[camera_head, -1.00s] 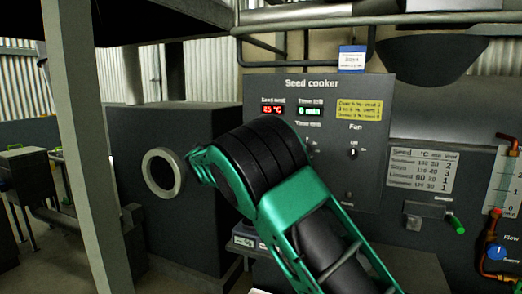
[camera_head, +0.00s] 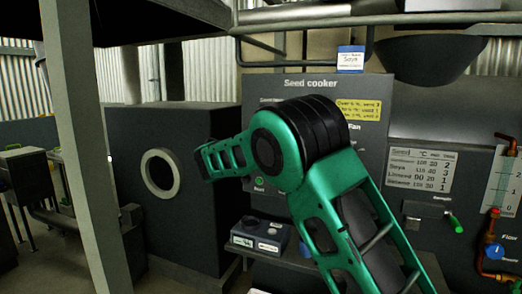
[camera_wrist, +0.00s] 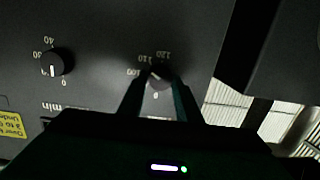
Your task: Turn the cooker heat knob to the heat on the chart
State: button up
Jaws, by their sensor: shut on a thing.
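The dark heat knob (camera_wrist: 158,76) sits between my fingers in the wrist view, with 100, 110 and 120 printed around it and a 0 opposite. My gripper (camera_wrist: 159,88) is shut on it; the pointer's exact setting is too dim to read. The grey seed cooker panel (camera_head: 258,88) stands ahead in the head view. My arm hides the knob and displays there. The chart (camera_head: 420,169) at right lists seeds with °C and other columns, in small, blurred print. A blue-topped card (camera_head: 350,59) above the panel appears to read Soya.
A second knob (camera_wrist: 56,62), marked in minutes, sits beside the heat knob. A yellow note (camera_head: 357,109) is on the panel. A green-handled lever (camera_head: 455,222) and blue flow knob (camera_head: 494,251) are at right. A small box (camera_head: 259,235) stands below the panel.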

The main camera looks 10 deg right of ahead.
jog(key=shift+f+m, duration=0.25)
jog(key=shift+m, duration=0.75)
jog(key=shift+t, duration=0.3)
jog(key=o, duration=1)
jog(key=shift+o, duration=0.2)
jog(key=shift+r, duration=0.1)
jog(key=v, duration=1)
jog(key=shift+s, duration=0.3)
